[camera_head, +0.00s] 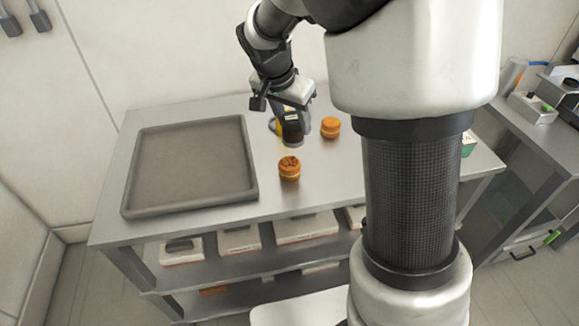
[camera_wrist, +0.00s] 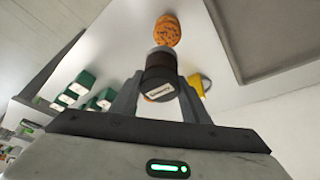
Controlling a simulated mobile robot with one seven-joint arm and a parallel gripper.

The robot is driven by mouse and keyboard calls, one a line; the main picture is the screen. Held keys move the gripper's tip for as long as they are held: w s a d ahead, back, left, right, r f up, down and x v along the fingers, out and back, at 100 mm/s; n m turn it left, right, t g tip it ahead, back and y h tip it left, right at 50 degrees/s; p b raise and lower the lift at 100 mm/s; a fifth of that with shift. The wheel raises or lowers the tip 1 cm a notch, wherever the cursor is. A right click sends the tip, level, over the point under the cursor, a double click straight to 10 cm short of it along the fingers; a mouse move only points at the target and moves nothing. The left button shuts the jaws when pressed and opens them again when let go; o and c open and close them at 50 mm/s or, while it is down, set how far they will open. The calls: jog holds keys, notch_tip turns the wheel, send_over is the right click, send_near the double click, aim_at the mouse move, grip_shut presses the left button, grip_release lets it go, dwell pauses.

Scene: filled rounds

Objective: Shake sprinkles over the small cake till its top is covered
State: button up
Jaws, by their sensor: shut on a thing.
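A small round orange cake (camera_head: 289,168) stands on the steel table. Dark specks lie on part of its top, with orange between them; the cake and specks also show in the wrist view (camera_wrist: 167,31). My gripper (camera_head: 292,114) is shut on a dark shaker (camera_head: 292,131) with a paler end. It holds the shaker just behind the cake in the head view. In the wrist view the shaker (camera_wrist: 159,73) sits between both fingers, its silvery end towards the cake and a pale label facing me. I cannot tell whether sprinkles are falling.
A second orange cake (camera_head: 330,127), plain on top, stands behind to the right. A yellow object (camera_wrist: 197,84) stands near the shaker. A large grey tray (camera_head: 129,196) fills the table's left side. Green boxes (camera_wrist: 77,91) show in the wrist view.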

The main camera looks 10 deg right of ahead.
jog(key=shift+r+p, duration=0.85)
jog(key=shift+r, duration=0.8)
jog(key=shift+f, duration=0.1)
